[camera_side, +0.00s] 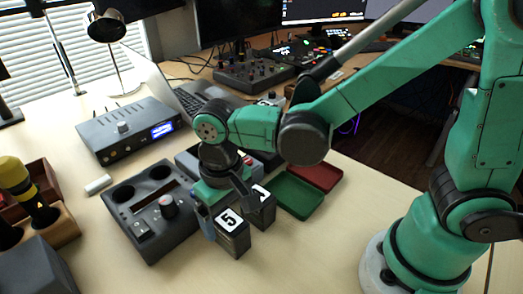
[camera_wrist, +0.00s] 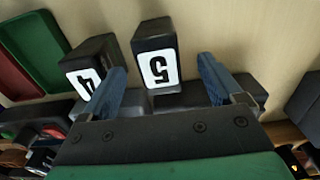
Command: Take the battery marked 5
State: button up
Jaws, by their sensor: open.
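The battery marked 5 (camera_side: 231,234) is a black block with a white label, standing on the table. In the wrist view the same battery (camera_wrist: 156,62) stands between and just beyond my two blue fingertips. My gripper (camera_wrist: 160,72) is open, with one finger on each side of that battery; in the side view my gripper (camera_side: 224,205) hangs low, right at the batteries. The battery marked 4 (camera_wrist: 90,66) stands close to its left, near my left finger. I cannot tell whether the fingers touch either battery.
A green tray (camera_side: 298,196) and a red tray (camera_side: 316,176) lie to the right of the batteries. A dark device with round wells and a knob (camera_side: 150,212) is to the left. A grey unit with a lit screen (camera_side: 130,130) stands behind. The table in front is clear.

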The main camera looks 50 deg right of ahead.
aim_at(229, 220)
jog(key=shift+f, duration=1.95)
grip_shut()
